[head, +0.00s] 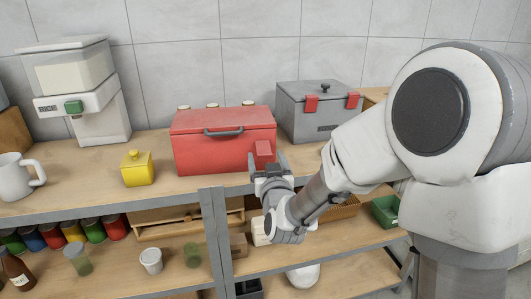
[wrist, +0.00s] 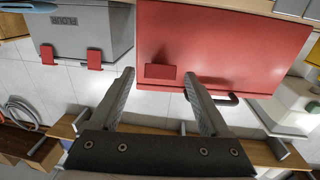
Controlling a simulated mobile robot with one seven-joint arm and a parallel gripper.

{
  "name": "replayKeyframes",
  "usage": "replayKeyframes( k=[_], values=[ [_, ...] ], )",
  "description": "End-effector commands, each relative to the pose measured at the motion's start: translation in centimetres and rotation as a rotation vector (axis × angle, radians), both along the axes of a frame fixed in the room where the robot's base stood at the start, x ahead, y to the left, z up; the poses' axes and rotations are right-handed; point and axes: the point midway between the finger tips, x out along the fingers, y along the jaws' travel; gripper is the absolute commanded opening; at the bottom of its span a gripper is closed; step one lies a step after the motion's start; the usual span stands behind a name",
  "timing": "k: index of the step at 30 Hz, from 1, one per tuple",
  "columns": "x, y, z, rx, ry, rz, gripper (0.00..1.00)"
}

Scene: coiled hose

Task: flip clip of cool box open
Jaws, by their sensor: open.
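The red cool box (head: 222,150) stands on the top shelf, with a grey handle (head: 223,132) on its front. A single red clip (head: 263,148) is at the right of its front. In the wrist view the red box (wrist: 220,45) fills the upper middle, and the clip (wrist: 160,72) lies near its edge. My gripper (head: 268,160) is open and empty in front of the clip. In the wrist view the fingertips (wrist: 159,76) lie on either side of the clip, with gaps. I cannot tell whether they touch the box.
A grey box (head: 320,112) with two red clips stands close to the right. A yellow jar (head: 136,168), a rice dispenser (head: 85,90) and a white mug (head: 18,175) stand to the left. The shelf front between jar and red box is clear. Lower shelves hold several jars.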

Motion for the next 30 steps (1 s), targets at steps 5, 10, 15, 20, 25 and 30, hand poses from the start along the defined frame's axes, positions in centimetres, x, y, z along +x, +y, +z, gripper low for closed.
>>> replayKeyframes(
  k=[5,10,15,20,25,30],
  values=[
    [-0.16,0.02,0.00,0.000,0.000,0.000,0.80],
    [-0.19,0.03,-0.03,0.000,0.000,0.000,0.80],
    [-0.19,0.04,-0.03,0.000,0.000,0.000,0.80],
    [-0.19,0.04,-0.03,0.000,0.000,0.000,0.53],
    [-0.18,0.04,-0.02,0.000,0.000,0.000,0.22],
    [-0.18,0.03,-0.02,0.000,0.000,0.000,0.00]
  ],
)
